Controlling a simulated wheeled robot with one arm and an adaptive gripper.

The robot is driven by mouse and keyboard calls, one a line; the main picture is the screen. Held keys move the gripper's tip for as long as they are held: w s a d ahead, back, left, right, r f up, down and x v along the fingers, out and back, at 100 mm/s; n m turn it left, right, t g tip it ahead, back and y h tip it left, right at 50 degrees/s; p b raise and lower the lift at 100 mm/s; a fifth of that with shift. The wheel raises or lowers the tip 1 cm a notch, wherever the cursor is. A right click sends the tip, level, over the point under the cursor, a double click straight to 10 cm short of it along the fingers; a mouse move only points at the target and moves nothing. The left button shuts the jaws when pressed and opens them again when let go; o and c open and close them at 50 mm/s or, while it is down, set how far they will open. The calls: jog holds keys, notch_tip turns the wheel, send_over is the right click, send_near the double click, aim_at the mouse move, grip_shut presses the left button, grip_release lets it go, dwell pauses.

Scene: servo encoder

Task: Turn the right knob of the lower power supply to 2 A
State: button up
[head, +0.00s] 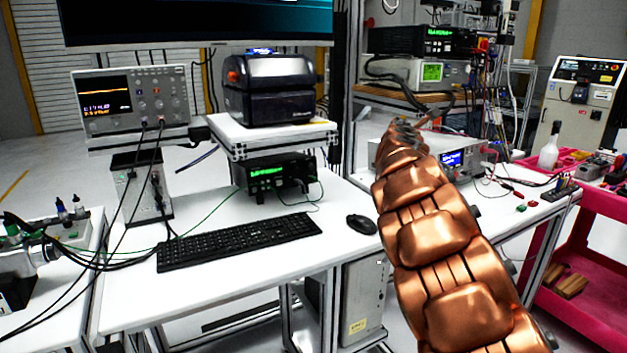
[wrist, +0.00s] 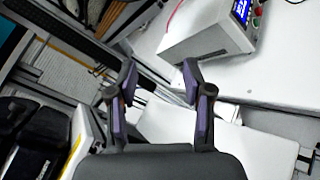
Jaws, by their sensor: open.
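A black power supply with green digits (head: 275,174) sits on the desk under the printer shelf. A similar black unit with green digits (head: 425,40) sits higher, on the right rack. The lower unit's knobs are too small to read. My gripper (head: 405,132) is at the far end of my copper arm, right of the lower unit and well apart from it. In the wrist view my gripper (wrist: 160,80) is open, with nothing between its fingers. The lower unit cannot be made out in the wrist view.
A white instrument with a blue display (head: 453,159) stands behind my arm and also shows in the wrist view (wrist: 215,30). A keyboard (head: 240,241), a mouse (head: 361,224) and cables lie on the desk. The printer (head: 270,88) stands on the shelf (head: 262,136) above the lower unit.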

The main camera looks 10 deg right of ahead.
jog(key=w+a+f+n+t+y+b, duration=0.2)
jog(key=w+a+f+n+y, duration=0.2)
jog(key=w+a+f+n, duration=0.15)
jog(key=n+y+b, duration=0.5)
jog(key=n+y, duration=0.5)
jog(key=n, duration=0.4)
send_near(311, 166)
jog(key=shift+m, duration=0.25)
jog(key=shift+p+x, duration=1.7)
jog(key=shift+x, duration=1.15)
jog(key=shift+w+a+r+p, duration=0.15)
jog(key=shift+w+r+p, duration=0.15)
jog(key=shift+w+p, duration=0.15)
jog(key=shift+w+a+f+p, duration=0.2)
jog(key=shift+w+f+p, duration=0.05)
jog(key=shift+w+p, duration=0.4)
jog(key=shift+w, duration=0.1)
jog(key=shift+c, duration=0.2)
